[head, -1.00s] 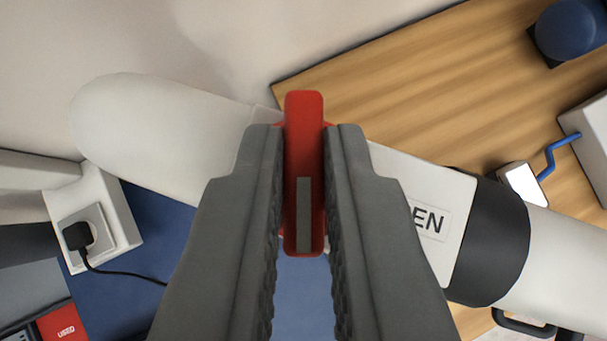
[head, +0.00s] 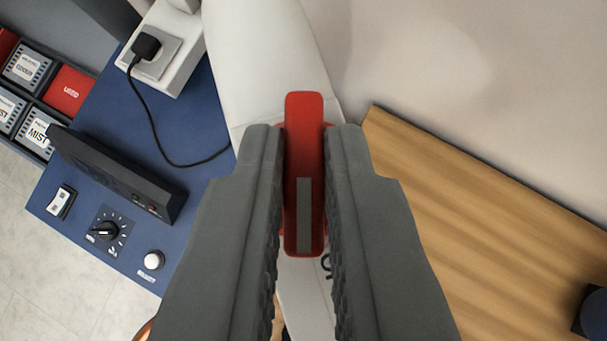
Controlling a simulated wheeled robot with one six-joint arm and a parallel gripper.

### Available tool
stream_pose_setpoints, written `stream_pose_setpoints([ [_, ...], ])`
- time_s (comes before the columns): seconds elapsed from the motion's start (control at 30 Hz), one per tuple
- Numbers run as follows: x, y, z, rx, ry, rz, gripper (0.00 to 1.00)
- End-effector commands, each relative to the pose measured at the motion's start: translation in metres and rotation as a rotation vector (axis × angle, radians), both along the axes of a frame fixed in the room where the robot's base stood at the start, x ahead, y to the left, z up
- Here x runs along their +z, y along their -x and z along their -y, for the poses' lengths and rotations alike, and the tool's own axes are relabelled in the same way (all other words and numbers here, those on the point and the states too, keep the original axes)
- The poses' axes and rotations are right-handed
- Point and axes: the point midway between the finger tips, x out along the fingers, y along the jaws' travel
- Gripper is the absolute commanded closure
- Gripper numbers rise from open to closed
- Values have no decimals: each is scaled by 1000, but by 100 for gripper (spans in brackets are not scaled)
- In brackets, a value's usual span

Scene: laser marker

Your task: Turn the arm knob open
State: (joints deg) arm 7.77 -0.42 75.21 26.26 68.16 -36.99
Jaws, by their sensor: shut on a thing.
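The red arm knob (head: 304,140) with a grey stripe sits between the two fingers of my gripper (head: 304,185) in the middle of the head view. My gripper is shut on it, one dark grey finger on each side. The knob sits over the white arm (head: 270,55), which runs from the top of the view down behind the fingers. Most of the arm near the knob is hidden by the gripper, and the "OPEN" label does not show.
A blue panel (head: 205,110) at left carries a small dial (head: 105,232), a white button (head: 154,260), a switch (head: 61,202) and a black device (head: 115,172). A black plug (head: 146,45) sits in a white socket block. A wooden surface (head: 460,210) lies at right.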

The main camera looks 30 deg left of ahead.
Motion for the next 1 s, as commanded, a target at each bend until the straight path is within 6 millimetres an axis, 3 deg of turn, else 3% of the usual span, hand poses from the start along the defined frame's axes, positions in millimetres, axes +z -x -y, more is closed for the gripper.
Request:
stream_pose_setpoints([
  [0.4,0,-2,3,253,1,-1,100],
  [1.0,-1,-2,3,318,2,-3,100],
])
